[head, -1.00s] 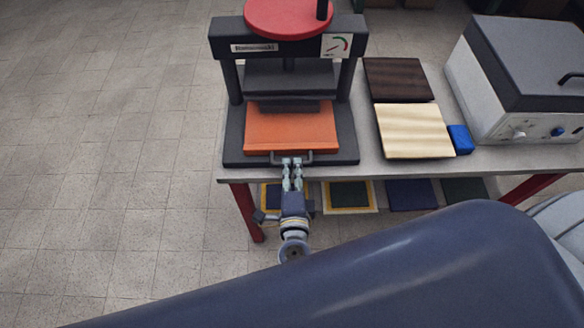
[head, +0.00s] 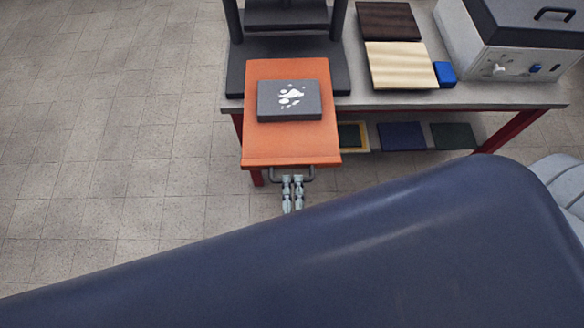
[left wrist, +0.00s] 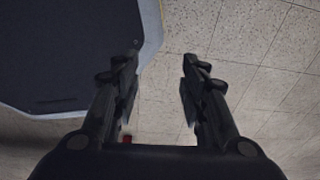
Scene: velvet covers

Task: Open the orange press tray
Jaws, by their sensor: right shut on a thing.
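The orange press tray (head: 262,146) is drawn out of the press in the head view and juts past the table's front edge. A dark grey block with white marks (head: 290,108) lies on it. The tray's grey handle (head: 309,176) is at its front edge. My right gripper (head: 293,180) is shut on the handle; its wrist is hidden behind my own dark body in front. My left gripper (left wrist: 160,75) shows only in the left wrist view, with its fingers apart and nothing between them, above the floor.
The black press (head: 238,62) stands at the table's back left. A dark wood board (head: 388,20), a pale wood board (head: 400,65), a blue block (head: 445,74) and a white machine (head: 510,62) stand to its right. Coloured pieces lie on the lower shelf. Floor is free at left.

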